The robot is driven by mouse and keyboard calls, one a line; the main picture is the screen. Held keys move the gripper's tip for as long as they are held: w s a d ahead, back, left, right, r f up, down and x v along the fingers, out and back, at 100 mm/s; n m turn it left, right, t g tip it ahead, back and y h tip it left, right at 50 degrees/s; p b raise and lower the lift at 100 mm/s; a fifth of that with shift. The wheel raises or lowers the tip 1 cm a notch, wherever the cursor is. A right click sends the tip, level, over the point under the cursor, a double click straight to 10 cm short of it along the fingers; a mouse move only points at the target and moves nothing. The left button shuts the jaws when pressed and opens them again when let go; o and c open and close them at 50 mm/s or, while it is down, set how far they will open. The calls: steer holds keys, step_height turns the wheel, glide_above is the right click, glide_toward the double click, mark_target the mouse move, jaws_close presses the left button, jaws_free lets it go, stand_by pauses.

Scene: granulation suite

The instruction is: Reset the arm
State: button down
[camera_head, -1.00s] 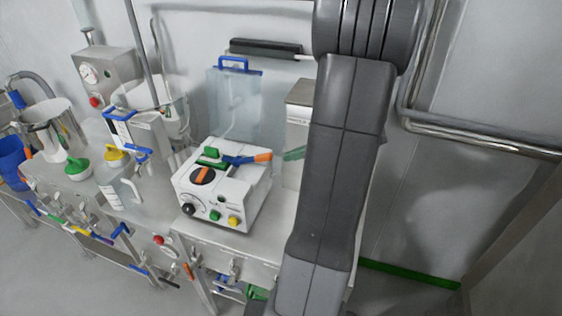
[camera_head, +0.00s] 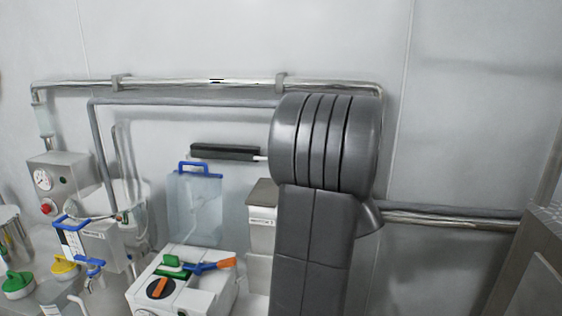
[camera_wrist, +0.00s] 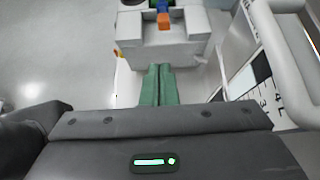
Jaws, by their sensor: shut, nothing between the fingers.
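My gripper (camera_wrist: 158,85) shows in the wrist view as two green fingers side by side, touching, with nothing between them. They point toward a white control box (camera_wrist: 165,52) with an orange and a blue part on top; I cannot tell the distance. In the head view, my grey arm stands upright right of centre and my gripper is not seen. A white control box (camera_head: 187,282) with an orange knob and a blue-orange handle stands left of the arm, cut by the lower edge.
A translucent panel with a blue handle (camera_head: 194,205) stands behind the box. A dark bar (camera_head: 225,152) and metal pipes (camera_head: 200,84) run along the wall. A gauge unit (camera_head: 58,182) and blue-handled equipment (camera_head: 88,241) are at left. A grey cabinet (camera_head: 530,265) is at right.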

steer(key=p+x, duration=0.1)
steer(key=x, duration=1.1)
steer(key=shift+a, duration=0.2)
